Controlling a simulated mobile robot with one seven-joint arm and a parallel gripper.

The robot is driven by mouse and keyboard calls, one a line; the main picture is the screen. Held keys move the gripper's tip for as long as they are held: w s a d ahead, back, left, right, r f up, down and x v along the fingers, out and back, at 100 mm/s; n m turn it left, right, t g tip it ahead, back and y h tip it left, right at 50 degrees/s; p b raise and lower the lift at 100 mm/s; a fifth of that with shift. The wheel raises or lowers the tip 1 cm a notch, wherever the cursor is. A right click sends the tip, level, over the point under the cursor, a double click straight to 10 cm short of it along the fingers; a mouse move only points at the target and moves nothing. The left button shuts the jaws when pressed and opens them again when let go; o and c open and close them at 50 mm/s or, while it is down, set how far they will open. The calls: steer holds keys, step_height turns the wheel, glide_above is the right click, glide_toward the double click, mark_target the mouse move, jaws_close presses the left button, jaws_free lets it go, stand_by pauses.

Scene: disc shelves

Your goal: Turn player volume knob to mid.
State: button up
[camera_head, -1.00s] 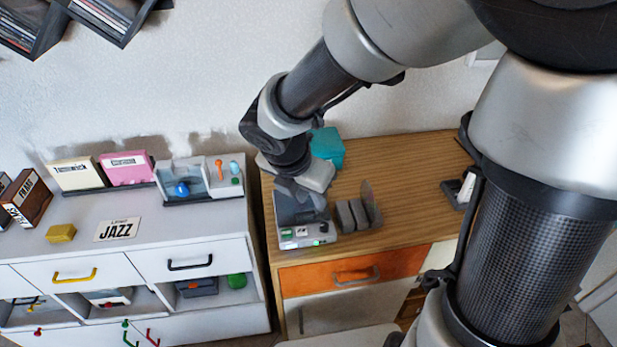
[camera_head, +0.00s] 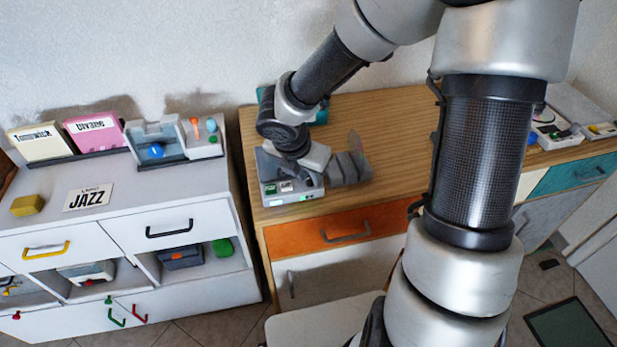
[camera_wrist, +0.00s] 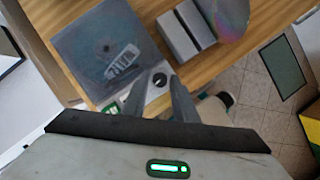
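The player (camera_head: 291,189) is a grey box with small controls along its front, on the wooden cabinet. In the wrist view its dark lid panel (camera_wrist: 100,50) shows at upper left. A small round dark-and-white knob (camera_wrist: 158,80) shows at its near corner, between my fingers. My gripper (camera_wrist: 161,76) has its two grey fingers apart, one on each side of the knob. I cannot tell whether they touch it. In the head view my gripper (camera_head: 290,172) is low over the player and hides part of it. The knob's setting is not readable.
Grey upright blocks (camera_wrist: 184,35) and a shiny disc (camera_wrist: 225,12) stand beside the player. A teal box (camera_head: 318,112) is behind my wrist. An orange drawer (camera_head: 318,236) is below.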

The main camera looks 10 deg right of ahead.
jaws_close()
steer(key=shift+m, duration=0.3)
steer(key=m, duration=0.1)
steer(key=m+g+h, duration=0.1)
steer(key=m, duration=0.1)
steer(key=shift+w+a+m, duration=0.15)
steer(key=shift+a+m, duration=0.05)
steer(key=shift+m, duration=0.1)
steer(key=m+g, duration=0.1)
steer(key=m, duration=0.1)
steer(key=m+g, duration=0.1)
steer(key=m, duration=0.1)
steer(key=shift+w+m+p, duration=0.2)
steer(key=shift+m+p, duration=0.1)
steer(key=shift+p, duration=0.1)
steer(key=m, duration=0.2)
steer(key=m+g+p, duration=0.1)
steer(key=m, duration=0.1)
steer(key=m+g+p, duration=0.1)
steer(key=m, duration=0.1)
steer(key=shift+w, duration=0.25)
steer(key=m+g, duration=0.1)
steer(key=m, duration=0.1)
steer(key=m+y+p, duration=0.1)
steer(key=m, duration=0.2)
steer(key=shift+w+d+g, duration=0.1)
steer(key=shift+d+g, duration=0.05)
steer(key=shift+g, duration=0.25)
